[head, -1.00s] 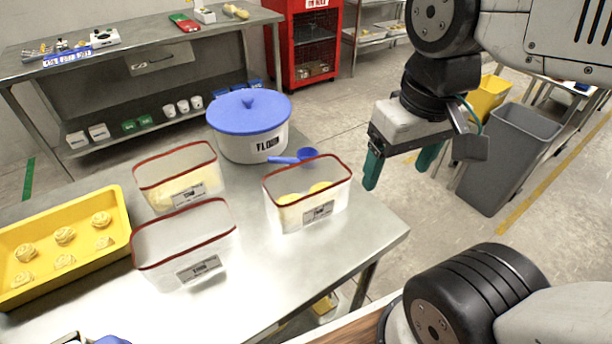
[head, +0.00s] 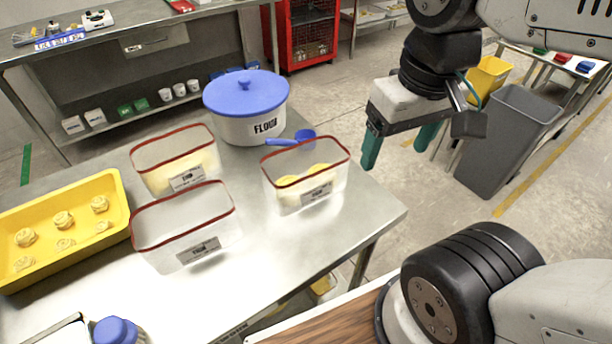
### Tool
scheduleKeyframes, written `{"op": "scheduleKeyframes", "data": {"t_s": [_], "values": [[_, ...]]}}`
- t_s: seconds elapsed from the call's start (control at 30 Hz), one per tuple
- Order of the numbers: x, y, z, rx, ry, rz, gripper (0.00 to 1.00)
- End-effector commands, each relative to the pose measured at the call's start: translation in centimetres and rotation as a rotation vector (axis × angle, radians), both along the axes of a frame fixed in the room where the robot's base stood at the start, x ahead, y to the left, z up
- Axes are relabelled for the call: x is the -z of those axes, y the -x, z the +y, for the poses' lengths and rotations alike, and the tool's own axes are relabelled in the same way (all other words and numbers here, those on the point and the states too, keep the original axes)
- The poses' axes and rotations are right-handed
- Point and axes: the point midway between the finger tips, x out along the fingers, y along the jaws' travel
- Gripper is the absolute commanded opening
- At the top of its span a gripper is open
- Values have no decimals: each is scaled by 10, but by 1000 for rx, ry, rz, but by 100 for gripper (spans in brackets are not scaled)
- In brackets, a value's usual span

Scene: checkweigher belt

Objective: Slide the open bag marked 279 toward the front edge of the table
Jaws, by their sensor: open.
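Three clear open bags with red rims stand upright on the steel table (head: 280,262). One bag (head: 199,157) is at the back left with pale yellow contents. One (head: 170,238) is in front of it and looks empty. The third (head: 342,178) is at the right, with yellow pieces inside. Each has a small grey label, but the numbers are too small to read, so I cannot tell which is 279. My gripper (head: 396,157) has two teal fingers spread apart with nothing between them. It appears to the right of the right-hand bag, apart from it.
A white flour tub (head: 228,126) with a blue lid and a blue scoop (head: 305,135) stand behind the bags. A yellow tray (head: 110,248) of dough pieces is at the left. A blue-capped item (head: 115,330) is at the near edge. The table's front middle is clear.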

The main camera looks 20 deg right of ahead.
Motion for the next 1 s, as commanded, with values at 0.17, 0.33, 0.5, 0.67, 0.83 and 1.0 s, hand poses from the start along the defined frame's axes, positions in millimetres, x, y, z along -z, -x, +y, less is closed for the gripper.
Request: {"op": "scheduleKeyframes", "data": {"t_s": [0.17, 0.33, 0.5, 0.67, 0.83, 1.0], "values": [[0, 0, 0, 0, 0, 0, 76], [0, 0, 0, 0, 0, 0, 76], [0, 0, 0, 0, 0, 0, 67], [8, -4, 3, -18, 0, 43, 23], [18, -34, 14, -58, 3, 143, 0], [32, -88, 30, -105, 10, 207, 0]]}}
